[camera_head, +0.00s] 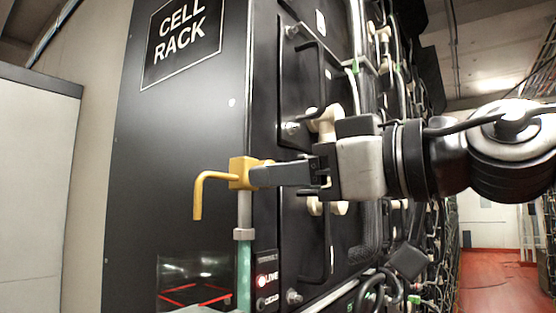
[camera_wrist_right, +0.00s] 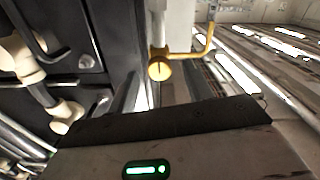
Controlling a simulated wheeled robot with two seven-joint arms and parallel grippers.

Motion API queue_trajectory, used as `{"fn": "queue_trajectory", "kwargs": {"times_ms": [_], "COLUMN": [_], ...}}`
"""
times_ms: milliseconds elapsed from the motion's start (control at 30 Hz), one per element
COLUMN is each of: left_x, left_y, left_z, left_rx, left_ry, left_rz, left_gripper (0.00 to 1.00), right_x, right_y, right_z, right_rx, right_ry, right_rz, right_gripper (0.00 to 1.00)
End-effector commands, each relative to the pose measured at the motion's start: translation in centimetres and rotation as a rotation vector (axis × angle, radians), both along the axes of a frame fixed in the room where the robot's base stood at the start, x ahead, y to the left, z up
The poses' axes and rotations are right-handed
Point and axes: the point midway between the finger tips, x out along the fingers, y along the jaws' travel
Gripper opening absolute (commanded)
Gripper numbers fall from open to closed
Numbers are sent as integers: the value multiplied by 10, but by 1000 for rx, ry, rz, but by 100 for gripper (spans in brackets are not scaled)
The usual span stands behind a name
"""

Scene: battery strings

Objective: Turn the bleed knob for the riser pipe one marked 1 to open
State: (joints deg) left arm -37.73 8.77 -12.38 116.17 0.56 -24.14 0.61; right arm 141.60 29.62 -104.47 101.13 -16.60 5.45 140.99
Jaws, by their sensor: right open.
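A yellow bleed fitting (camera_head: 238,172) with a bent spout (camera_head: 198,195) tops the riser pipe (camera_head: 244,268), which is grey above and green below. In the wrist view a round yellow knob (camera_wrist_right: 160,70) with a dark line on its face shows at the fitting, and the spout (camera_wrist_right: 207,45) bends off to the right. No number 1 is readable on it. My right gripper (camera_head: 262,176) points left, its tips at the right side of the fitting. It is open; contact with the knob cannot be told. My left gripper is not in view.
The black cell rack (camera_head: 185,140) stands right behind the fitting, with pipes and cables along its right side. A small panel with a red LIVE light (camera_head: 265,282) is right of the pipe. A clear box (camera_head: 190,285) sits at lower left. A red-floored aisle (camera_head: 490,280) lies right.

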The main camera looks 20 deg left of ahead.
Motion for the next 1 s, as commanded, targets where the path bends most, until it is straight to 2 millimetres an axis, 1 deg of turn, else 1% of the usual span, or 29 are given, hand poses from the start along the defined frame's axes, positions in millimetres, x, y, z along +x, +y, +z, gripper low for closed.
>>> {"fn": "queue_trajectory", "kwargs": {"times_ms": [33, 100, 200, 500, 567, 600, 667, 1000], "left_x": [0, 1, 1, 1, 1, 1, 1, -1], "left_y": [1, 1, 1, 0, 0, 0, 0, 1], "left_z": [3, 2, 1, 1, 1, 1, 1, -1], "left_rx": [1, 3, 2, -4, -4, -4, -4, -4], "left_ry": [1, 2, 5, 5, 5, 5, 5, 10], "left_rz": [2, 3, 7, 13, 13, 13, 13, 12], "left_gripper": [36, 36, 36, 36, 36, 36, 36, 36], "right_x": [3, 5, 6, 7, 7, 7, 7, 7], "right_y": [6, 12, 17, 18, 18, 18, 18, 18], "right_z": [2, 1, 1, 0, 0, 0, 0, -1], "right_rx": [-1, -1, 1, 1, 1, 1, 1, -10], "right_ry": [1, -1, 1, 0, 0, 0, 0, -28], "right_rz": [0, 1, -1, -1, -1, -1, -1, 0], "right_gripper": [50, 50, 50, 50, 34, 23, 6, 6]}}
